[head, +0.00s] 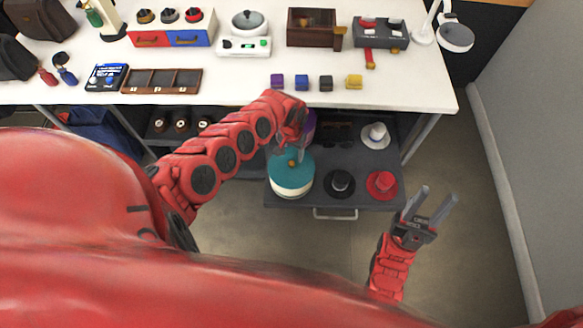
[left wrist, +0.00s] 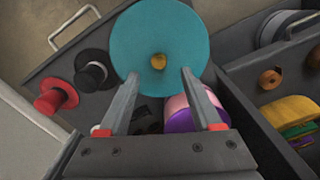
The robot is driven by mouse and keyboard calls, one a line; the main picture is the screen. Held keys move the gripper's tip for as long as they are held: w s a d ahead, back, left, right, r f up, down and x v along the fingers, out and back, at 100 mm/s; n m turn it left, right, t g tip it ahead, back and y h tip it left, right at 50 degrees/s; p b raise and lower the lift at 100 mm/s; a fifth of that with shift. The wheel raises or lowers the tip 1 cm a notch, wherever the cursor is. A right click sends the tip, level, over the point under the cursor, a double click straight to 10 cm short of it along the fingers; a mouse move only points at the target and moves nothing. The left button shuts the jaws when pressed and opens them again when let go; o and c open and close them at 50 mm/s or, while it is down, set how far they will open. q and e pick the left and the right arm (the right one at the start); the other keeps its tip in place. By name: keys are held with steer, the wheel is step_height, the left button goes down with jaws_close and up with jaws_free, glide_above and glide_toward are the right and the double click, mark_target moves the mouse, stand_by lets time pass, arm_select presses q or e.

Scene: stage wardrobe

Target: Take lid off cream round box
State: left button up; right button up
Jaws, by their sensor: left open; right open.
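The cream round box (head: 290,192) stands in the pulled-out drawer under the table, at its left front. Its teal lid (head: 283,178) is on top, with a small gold knob in the middle. In the left wrist view the lid (left wrist: 185,35) fills the top middle and hides the cream side; the knob (left wrist: 159,62) shows clearly. My left gripper (head: 290,157) is open above the lid, its fingers pointing toward the knob. In the left wrist view the knob lies just beyond and between the open fingertips (left wrist: 158,78). My right gripper (head: 432,203) is open and empty, right of the drawer.
The grey drawer (head: 320,201) also holds a black hat (head: 341,183), a red hat (head: 382,184), a white hat (head: 376,135) and a pink and purple round box (left wrist: 185,117) close behind the cream box. The white tabletop (head: 230,92) with several items overhangs behind.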

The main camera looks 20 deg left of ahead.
arm_select(q)
step_height(320, 180, down, 5)
steer(key=shift+s+f+b, duration=0.15)
steer(key=shift+b, duration=0.7)
jaws_close()
